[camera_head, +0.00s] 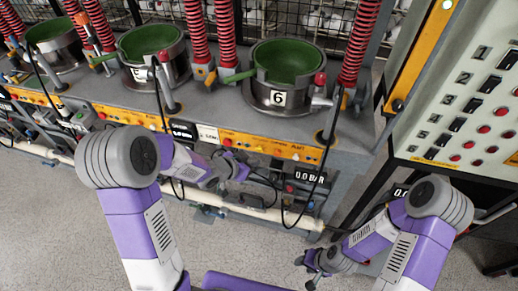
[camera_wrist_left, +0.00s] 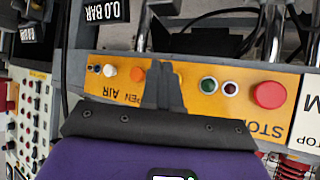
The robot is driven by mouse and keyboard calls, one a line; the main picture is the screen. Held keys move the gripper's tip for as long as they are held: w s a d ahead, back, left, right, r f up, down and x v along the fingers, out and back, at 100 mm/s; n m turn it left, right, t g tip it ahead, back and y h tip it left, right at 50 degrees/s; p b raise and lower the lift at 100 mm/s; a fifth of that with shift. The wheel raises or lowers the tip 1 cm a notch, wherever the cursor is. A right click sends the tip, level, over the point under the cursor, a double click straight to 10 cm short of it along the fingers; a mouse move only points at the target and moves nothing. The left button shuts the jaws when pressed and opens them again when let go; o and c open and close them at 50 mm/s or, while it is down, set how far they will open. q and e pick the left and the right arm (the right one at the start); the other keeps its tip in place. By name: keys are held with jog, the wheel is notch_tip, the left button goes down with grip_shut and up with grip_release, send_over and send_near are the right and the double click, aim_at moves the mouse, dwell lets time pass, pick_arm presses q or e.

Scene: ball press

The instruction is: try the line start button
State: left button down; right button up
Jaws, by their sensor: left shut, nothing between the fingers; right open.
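My left gripper (camera_head: 236,172) is in front of the yellow button strip (camera_head: 270,146) below press station 6. In the left wrist view its fingers (camera_wrist_left: 163,84) are shut and empty, in front of the strip. They lie between an orange button (camera_wrist_left: 138,75) and a green button (camera_wrist_left: 208,85); I cannot tell whether they touch the strip. A dark red button (camera_wrist_left: 231,88) and a large red button (camera_wrist_left: 270,95) by upside-down STOP lettering sit further right. A small white button (camera_wrist_left: 110,72) is at left. No line start label is readable. My right gripper (camera_head: 312,272) is open, low over the floor.
Green-lined press pots, including the one marked 6 (camera_head: 290,60), stand on the grey bench with red springs beside them. A control cabinet (camera_head: 460,110) with many buttons is at right. Black hoses and a 0.0 BAR display (camera_head: 309,176) are near the left gripper. The floor in front is clear.

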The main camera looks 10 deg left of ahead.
pick_arm(q)
jog(key=shift+w, duration=0.6)
jog(key=shift+w, duration=0.15)
dwell(1.6)
jog(key=shift+w, duration=0.3)
jog(key=shift+w+p, duration=0.45)
jog(key=shift+p, duration=0.05)
dwell(0.5)
jog(key=shift+s, duration=0.2)
jog(key=shift+s+b, duration=0.35)
jog(key=shift+s, duration=0.35)
jog(key=shift+s+b, duration=0.8)
jog(key=shift+s, duration=1.7)
